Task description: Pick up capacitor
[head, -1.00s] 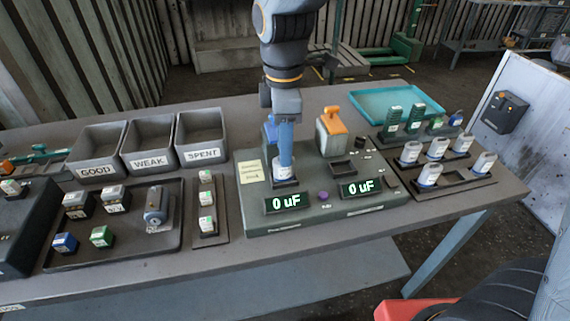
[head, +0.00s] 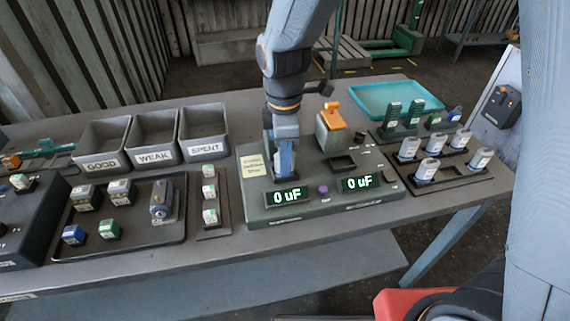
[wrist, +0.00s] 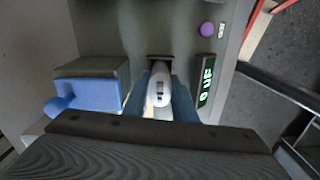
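The capacitor (wrist: 160,88) is white and rounded and stands in a dark socket on the grey-green tester (head: 372,203). In the wrist view it lies between the two blue fingers of my gripper (wrist: 160,95), one finger on each side. The fingers look very close to its sides; I cannot tell whether they press on it. In the head view my gripper (head: 285,172) is down at the left socket, just behind the left display, and hides the capacitor. Both displays, left (head: 288,197) and right (head: 357,184), read 0 uF.
A blue lever block (wrist: 88,90) stands beside my fingers. An orange lever block (head: 331,130) and an empty right socket (head: 342,163) are on the tester. Bins marked GOOD (head: 101,163), WEAK (head: 154,157) and SPENT (head: 207,150) stand left. More capacitors (head: 428,169) stand at right.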

